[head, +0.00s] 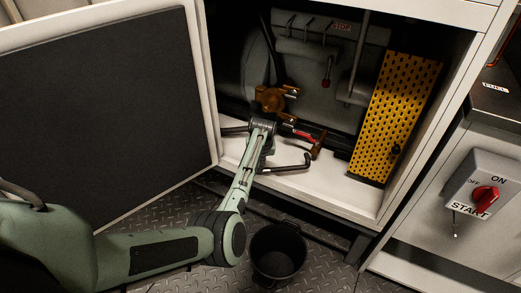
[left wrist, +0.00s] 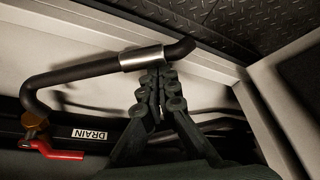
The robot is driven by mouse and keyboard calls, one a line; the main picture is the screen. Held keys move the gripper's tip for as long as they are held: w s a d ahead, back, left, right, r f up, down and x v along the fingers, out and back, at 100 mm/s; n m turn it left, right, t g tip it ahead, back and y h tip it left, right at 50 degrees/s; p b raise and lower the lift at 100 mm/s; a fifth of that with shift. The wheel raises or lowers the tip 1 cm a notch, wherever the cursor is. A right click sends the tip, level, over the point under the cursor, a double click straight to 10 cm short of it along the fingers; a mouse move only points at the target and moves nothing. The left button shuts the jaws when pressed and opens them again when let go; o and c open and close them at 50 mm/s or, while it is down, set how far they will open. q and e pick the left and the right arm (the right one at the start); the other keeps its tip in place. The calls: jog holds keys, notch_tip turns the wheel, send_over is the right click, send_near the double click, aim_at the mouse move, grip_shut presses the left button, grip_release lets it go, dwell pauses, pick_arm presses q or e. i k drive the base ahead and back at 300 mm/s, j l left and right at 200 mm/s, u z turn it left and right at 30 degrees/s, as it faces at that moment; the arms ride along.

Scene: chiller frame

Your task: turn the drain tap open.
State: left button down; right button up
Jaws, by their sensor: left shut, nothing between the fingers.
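The drain tap has a red lever (left wrist: 55,152) and a brass body (left wrist: 34,122), beside a white DRAIN label (left wrist: 89,133) in the left wrist view. In the head view the red lever (head: 297,132) shows inside the cabinet, just right of my left gripper (head: 265,127). In the left wrist view my left gripper (left wrist: 158,76) is shut and empty. Its fingertips appear close to a metal sleeve (left wrist: 142,58) on a bent black pipe (left wrist: 75,73); contact cannot be told. The lever is apart from the fingers, to their left. My right gripper is not in view.
A black bucket (head: 278,262) stands on the tread-plate floor below the cabinet. An open door (head: 204,85) is at left. A yellow perforated panel (head: 395,115) stands inside at right. A brass fitting (head: 273,98) sits behind the gripper. A switch box (head: 482,183) is far right.

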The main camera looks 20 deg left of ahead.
aim_at(317, 142)
jog(key=l+u, duration=0.1)
jog(key=l, duration=0.2)
jog(key=k+l+u, duration=0.1)
jog(key=l, duration=0.15)
jog(key=k+l, duration=0.1)
jog(key=l, duration=0.2)
jog(key=k+l, duration=0.1)
jog(key=l, duration=0.2)
